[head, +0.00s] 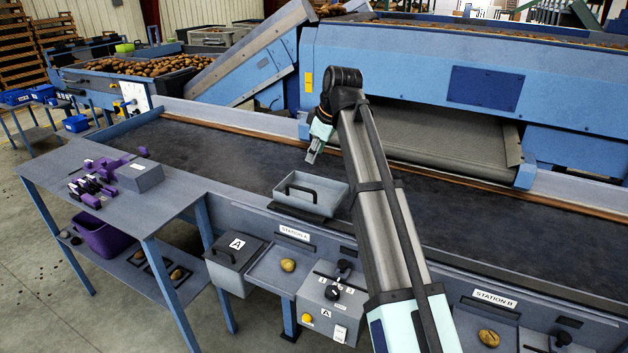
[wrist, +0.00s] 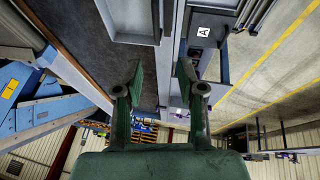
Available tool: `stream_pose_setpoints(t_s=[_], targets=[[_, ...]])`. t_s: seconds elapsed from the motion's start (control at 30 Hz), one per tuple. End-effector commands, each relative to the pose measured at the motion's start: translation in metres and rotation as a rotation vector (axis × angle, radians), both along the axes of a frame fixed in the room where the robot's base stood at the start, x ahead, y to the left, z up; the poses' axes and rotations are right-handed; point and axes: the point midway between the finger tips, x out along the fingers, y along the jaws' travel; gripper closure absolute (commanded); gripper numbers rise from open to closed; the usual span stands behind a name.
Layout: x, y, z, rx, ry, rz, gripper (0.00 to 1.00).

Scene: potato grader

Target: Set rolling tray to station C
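The rolling tray (head: 320,209), a shallow grey tray with a dark handle (head: 300,190), sits at the belt's near edge above the STATION A label (head: 294,233). In the wrist view the grey tray (wrist: 133,38) shows at the top, cut off by the picture edge. My gripper (head: 312,153) hangs over the dark belt, behind the tray and apart from it. In the wrist view my gripper (wrist: 161,75) has its two green fingers spread with nothing between them. A STATION B label (head: 495,299) is at lower right. No station C label shows.
The dark belt (head: 220,160) is largely clear. A lidded bin marked A (head: 232,265) and a control box (head: 333,305) stand below the tray. A side table (head: 100,170) with purple items is at left. The blue grader (head: 400,60) stands behind.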

Motion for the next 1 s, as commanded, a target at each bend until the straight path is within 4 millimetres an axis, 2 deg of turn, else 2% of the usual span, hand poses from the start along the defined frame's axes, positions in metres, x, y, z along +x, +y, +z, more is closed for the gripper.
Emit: stream_pose_setpoints(t_s=[0.03, 0.1, 0.27, 1.0], targets=[[0.001, -0.002, 0.008, 0.008, -0.007, -0.005, 0.61], [0.002, -0.003, 0.010, 0.013, -0.010, -0.007, 0.61], [0.006, 0.001, -0.002, 0.013, -0.007, -0.008, 0.61], [0.048, 0.037, -0.120, 0.011, -0.008, -0.007, 0.61]])
